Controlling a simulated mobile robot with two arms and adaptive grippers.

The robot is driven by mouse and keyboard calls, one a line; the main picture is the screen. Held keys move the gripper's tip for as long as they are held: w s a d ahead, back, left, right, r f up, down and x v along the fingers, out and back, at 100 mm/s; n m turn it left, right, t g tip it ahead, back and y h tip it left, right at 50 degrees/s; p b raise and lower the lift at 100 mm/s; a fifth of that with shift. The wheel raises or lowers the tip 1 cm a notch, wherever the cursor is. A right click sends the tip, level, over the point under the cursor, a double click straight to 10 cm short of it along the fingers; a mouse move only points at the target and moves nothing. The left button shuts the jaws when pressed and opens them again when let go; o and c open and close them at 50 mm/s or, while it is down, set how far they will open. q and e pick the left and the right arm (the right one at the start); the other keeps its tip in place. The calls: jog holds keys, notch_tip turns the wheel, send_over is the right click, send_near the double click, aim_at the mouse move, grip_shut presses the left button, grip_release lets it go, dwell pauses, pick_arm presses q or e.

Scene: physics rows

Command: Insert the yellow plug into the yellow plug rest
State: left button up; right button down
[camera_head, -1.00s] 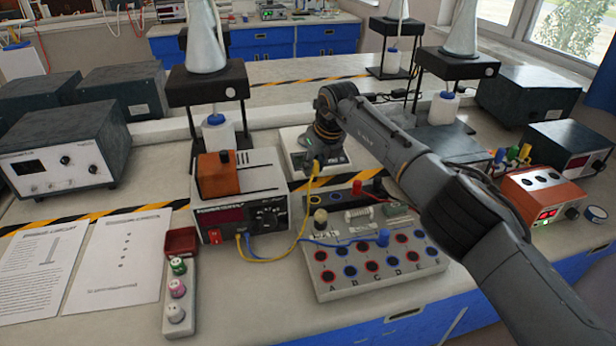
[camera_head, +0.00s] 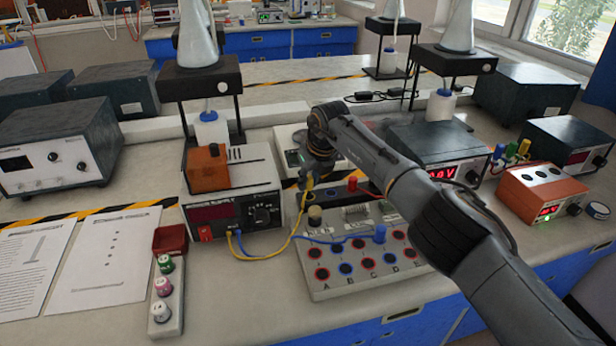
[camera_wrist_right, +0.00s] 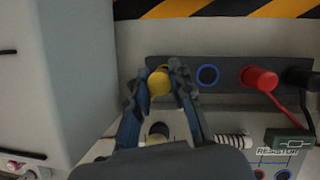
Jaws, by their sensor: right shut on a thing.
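My right gripper (camera_head: 308,180) is shut on the yellow plug (camera_wrist_right: 158,82), whose round top shows between the fingers in the wrist view. A yellow cable (camera_head: 297,232) runs from the plug to the power supply. The gripper is at the back left of the white socket board (camera_head: 322,288), over the left end of the dark plug rest strip (camera_wrist_right: 223,88). This strip has an empty blue-ringed hole (camera_wrist_right: 208,75), a red plug (camera_wrist_right: 260,79) and a black plug (camera_wrist_right: 297,78) to the right. The yellow rest is hidden under the plug and fingers; I cannot tell whether the plug is seated.
The power supply (camera_head: 212,232) stands close on the left; its white side is near the gripper in the wrist view. A blue plug (camera_head: 380,234) stands on the board with its cable crossing the front. An orange box (camera_head: 545,192) is at right.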

jog(key=shift+a, duration=0.1)
jog(key=shift+d, duration=0.3)
dwell(0.3)
pick_arm(q)
jog(key=shift+a+f, duration=0.2)
pick_arm(e)
jog(key=shift+f, duration=0.3)
dwell(0.6)
pick_arm(q)
jog(key=shift+s+d+f+b, duration=0.1)
jog(key=shift+d+f+b, duration=0.05)
jog(key=shift+b, duration=0.2)
pick_arm(e)
jog(key=shift+f, duration=0.15)
pick_arm(q)
jog(key=shift+d+f, duration=0.1)
jog(key=shift+d, duration=0.05)
pick_arm(e)
jog(key=shift+f, duration=0.15)
